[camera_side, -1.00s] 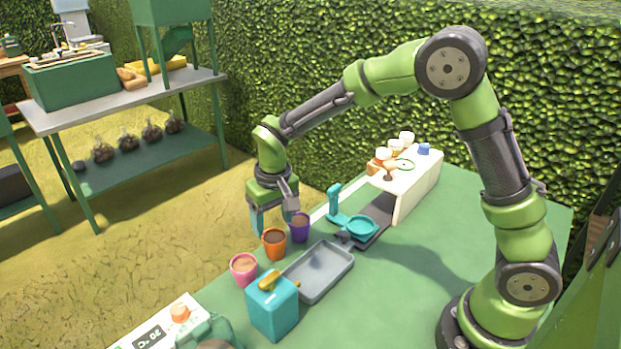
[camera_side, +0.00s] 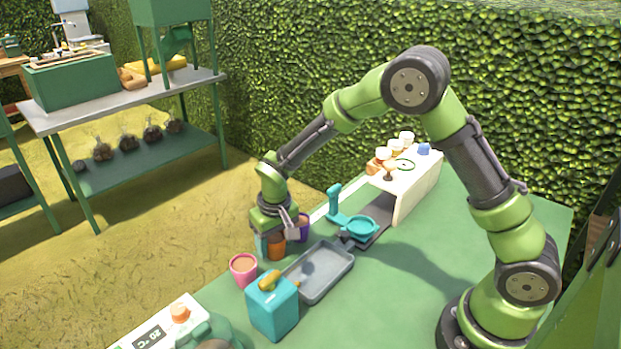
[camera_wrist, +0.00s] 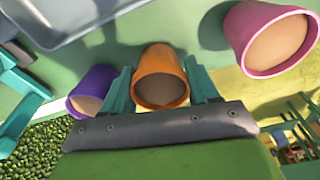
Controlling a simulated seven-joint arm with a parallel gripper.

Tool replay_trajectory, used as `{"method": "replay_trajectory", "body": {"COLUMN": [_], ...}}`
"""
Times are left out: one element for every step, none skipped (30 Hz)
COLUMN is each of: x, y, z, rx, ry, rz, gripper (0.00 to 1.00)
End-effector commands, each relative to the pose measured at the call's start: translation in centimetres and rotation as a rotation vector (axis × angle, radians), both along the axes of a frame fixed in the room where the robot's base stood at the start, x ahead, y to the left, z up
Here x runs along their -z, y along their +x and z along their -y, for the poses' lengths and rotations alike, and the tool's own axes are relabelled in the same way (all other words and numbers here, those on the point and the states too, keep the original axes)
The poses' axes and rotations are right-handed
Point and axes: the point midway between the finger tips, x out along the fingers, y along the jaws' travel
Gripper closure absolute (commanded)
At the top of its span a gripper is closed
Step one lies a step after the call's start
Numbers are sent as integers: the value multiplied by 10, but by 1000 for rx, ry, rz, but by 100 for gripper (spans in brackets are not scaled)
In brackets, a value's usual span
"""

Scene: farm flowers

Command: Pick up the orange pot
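The orange pot (camera_side: 276,249) stands on the green table between the pink pot (camera_side: 243,268) and the purple pot (camera_side: 302,228). My gripper (camera_side: 269,243) is lowered over the orange pot and hides its top in the side view. In the wrist view, the orange pot (camera_wrist: 160,78) sits between the two teal fingers of my gripper (camera_wrist: 160,88). A gap shows between the pot and the right finger, and the left finger is close to the pot's side. The purple pot (camera_wrist: 92,90) is just beyond the left finger, and the pink pot (camera_wrist: 268,38) is farther right.
A grey tray (camera_side: 322,272) lies right of the pots. A teal box (camera_side: 273,305) stands in front of it. A teal stand (camera_side: 357,226) and a white shelf with small items (camera_side: 415,185) are behind. The table's right side is clear.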

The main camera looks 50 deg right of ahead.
Motion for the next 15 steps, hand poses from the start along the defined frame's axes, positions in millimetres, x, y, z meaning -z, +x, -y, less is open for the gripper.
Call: {"method": "replay_trajectory", "body": {"x": [0,0,0,0,0,0,0,0,0,0,0,0,-1,-1,-2], "y": [0,0,0,0,0,0,0,0,0,0,0,0,0,0,0], "z": [0,0,0,0,0,0,0,0,0,0,0,0,0,0,0], "rx": [0,0,0,0,0,0,0,0,0,0,0,-1,0,0,-1], "ry": [0,0,0,0,0,0,0,0,0,0,0,0,0,0,0], "rz": [0,0,0,0,0,0,0,0,0,0,0,0,0,1,1], "gripper": [54,58,64,69,74,75,75,75,75,75,75,75,75,75,75]}}
